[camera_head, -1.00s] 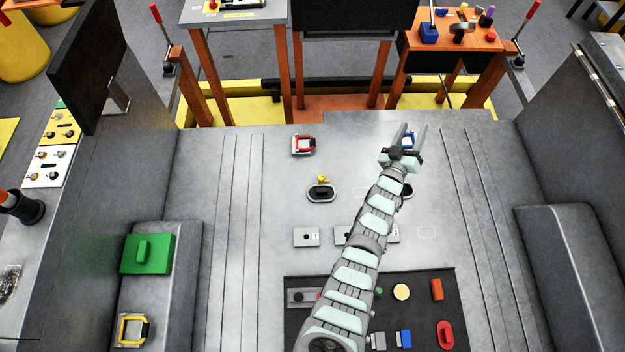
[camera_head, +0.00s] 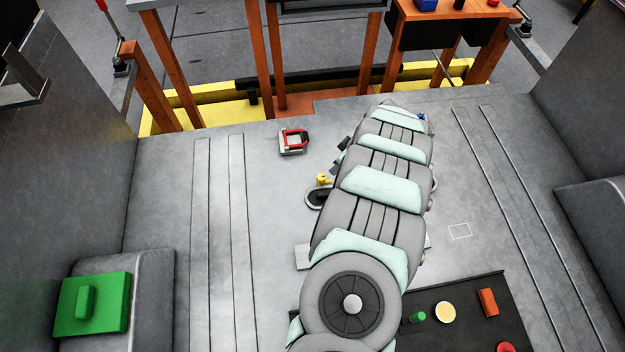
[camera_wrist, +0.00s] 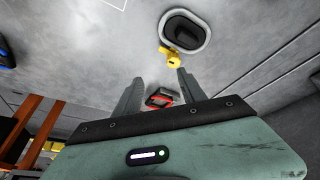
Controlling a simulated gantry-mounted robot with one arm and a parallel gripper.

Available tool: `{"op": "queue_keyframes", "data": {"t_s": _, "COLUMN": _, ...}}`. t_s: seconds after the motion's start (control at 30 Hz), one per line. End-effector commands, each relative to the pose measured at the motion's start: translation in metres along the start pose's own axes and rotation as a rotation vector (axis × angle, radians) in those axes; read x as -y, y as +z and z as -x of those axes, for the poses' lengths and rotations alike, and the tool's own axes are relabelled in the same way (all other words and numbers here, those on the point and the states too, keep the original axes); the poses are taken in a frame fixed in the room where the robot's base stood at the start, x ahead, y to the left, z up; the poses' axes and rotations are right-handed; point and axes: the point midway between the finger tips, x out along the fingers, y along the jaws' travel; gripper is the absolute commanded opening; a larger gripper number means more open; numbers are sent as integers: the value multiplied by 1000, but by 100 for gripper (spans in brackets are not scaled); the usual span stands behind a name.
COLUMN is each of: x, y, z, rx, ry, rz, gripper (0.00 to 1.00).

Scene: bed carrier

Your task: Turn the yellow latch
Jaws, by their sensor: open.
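The small yellow latch (camera_head: 323,180) sits at the far edge of a dark oval fitting (camera_head: 317,198) on the grey bed floor, just left of my arm. In the wrist view the yellow latch (camera_wrist: 173,58) shows beside the black oval (camera_wrist: 185,30) with its pale rim. My gripper (camera_wrist: 160,76) is open and empty, with its two fingers apart. The latch appears just beyond the right fingertip, with no clear contact. In the head view my arm hides most of the gripper.
A red-framed fitting (camera_head: 293,141) lies beyond the latch, and it also shows between the fingers in the wrist view (camera_wrist: 159,98). A green block (camera_head: 92,304) sits on the left ledge. A dark mat (camera_head: 470,315) with several coloured pieces lies at the near right. Floor left of the latch is clear.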

Motion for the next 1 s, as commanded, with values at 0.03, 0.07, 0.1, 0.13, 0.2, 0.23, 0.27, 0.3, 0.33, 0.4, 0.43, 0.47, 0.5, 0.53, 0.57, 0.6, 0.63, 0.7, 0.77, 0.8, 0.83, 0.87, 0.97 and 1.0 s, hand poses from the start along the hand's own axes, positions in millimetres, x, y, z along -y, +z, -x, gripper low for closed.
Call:
{"op": "queue_keyframes", "data": {"t_s": 0.03, "x": 8, "y": 0, "z": -3, "rx": -8, "ry": -28, "rz": 8, "gripper": 48}}
{"op": "queue_keyframes", "data": {"t_s": 0.07, "x": 12, "y": -2, "z": -1, "rx": -11, "ry": -42, "rz": 12, "gripper": 48}}
{"op": "queue_keyframes", "data": {"t_s": 0.1, "x": 16, "y": -3, "z": 0, "rx": -15, "ry": -57, "rz": 16, "gripper": 48}}
{"op": "queue_keyframes", "data": {"t_s": 0.13, "x": 19, "y": -4, "z": 0, "rx": -17, "ry": -64, "rz": 19, "gripper": 48}}
{"op": "queue_keyframes", "data": {"t_s": 0.2, "x": 21, "y": -4, "z": -2, "rx": -18, "ry": -72, "rz": 22, "gripper": 48}}
{"op": "queue_keyframes", "data": {"t_s": 0.23, "x": 22, "y": -4, "z": -5, "rx": -18, "ry": -73, "rz": 23, "gripper": 48}}
{"op": "queue_keyframes", "data": {"t_s": 0.27, "x": 22, "y": -4, "z": -9, "rx": -17, "ry": -73, "rz": 22, "gripper": 48}}
{"op": "queue_keyframes", "data": {"t_s": 0.3, "x": 23, "y": -3, "z": -15, "rx": -16, "ry": -73, "rz": 22, "gripper": 48}}
{"op": "queue_keyframes", "data": {"t_s": 0.33, "x": 24, "y": -3, "z": -20, "rx": -15, "ry": -74, "rz": 21, "gripper": 48}}
{"op": "queue_keyframes", "data": {"t_s": 0.4, "x": 25, "y": -2, "z": -34, "rx": -15, "ry": -72, "rz": 23, "gripper": 48}}
{"op": "queue_keyframes", "data": {"t_s": 0.43, "x": 24, "y": -3, "z": -40, "rx": -16, "ry": -70, "rz": 23, "gripper": 48}}
{"op": "queue_keyframes", "data": {"t_s": 0.47, "x": 24, "y": -3, "z": -46, "rx": -16, "ry": -68, "rz": 23, "gripper": 48}}
{"op": "queue_keyframes", "data": {"t_s": 0.5, "x": 25, "y": -2, "z": -55, "rx": -15, "ry": -69, "rz": 22, "gripper": 48}}
{"op": "queue_keyframes", "data": {"t_s": 0.53, "x": 26, "y": -2, "z": -62, "rx": -15, "ry": -71, "rz": 22, "gripper": 48}}
{"op": "queue_keyframes", "data": {"t_s": 0.57, "x": 26, "y": -2, "z": -67, "rx": -15, "ry": -71, "rz": 22, "gripper": 48}}
{"op": "queue_keyframes", "data": {"t_s": 0.6, "x": 26, "y": -3, "z": -73, "rx": -16, "ry": -69, "rz": 22, "gripper": 48}}
{"op": "queue_keyframes", "data": {"t_s": 0.63, "x": 26, "y": -4, "z": -78, "rx": -17, "ry": -69, "rz": 23, "gripper": 48}}
{"op": "queue_keyframes", "data": {"t_s": 0.7, "x": 28, "y": -3, "z": -88, "rx": -15, "ry": -71, "rz": 21, "gripper": 48}}
{"op": "queue_keyframes", "data": {"t_s": 0.77, "x": 28, "y": -3, "z": -94, "rx": -15, "ry": -70, "rz": 21, "gripper": 48}}
{"op": "queue_keyframes", "data": {"t_s": 0.8, "x": 27, "y": -4, "z": -97, "rx": -16, "ry": -68, "rz": 22, "gripper": 48}}
{"op": "queue_keyframes", "data": {"t_s": 0.83, "x": 27, "y": -4, "z": -99, "rx": -16, "ry": -67, "rz": 22, "gripper": 48}}
{"op": "queue_keyframes", "data": {"t_s": 0.87, "x": 27, "y": -5, "z": -100, "rx": -16, "ry": -66, "rz": 21, "gripper": 48}}
{"op": "queue_keyframes", "data": {"t_s": 0.97, "x": 27, "y": -5, "z": -104, "rx": -16, "ry": -67, "rz": 21, "gripper": 48}}
{"op": "queue_keyframes", "data": {"t_s": 1.0, "x": 27, "y": -6, "z": -105, "rx": -16, "ry": -67, "rz": 21, "gripper": 48}}
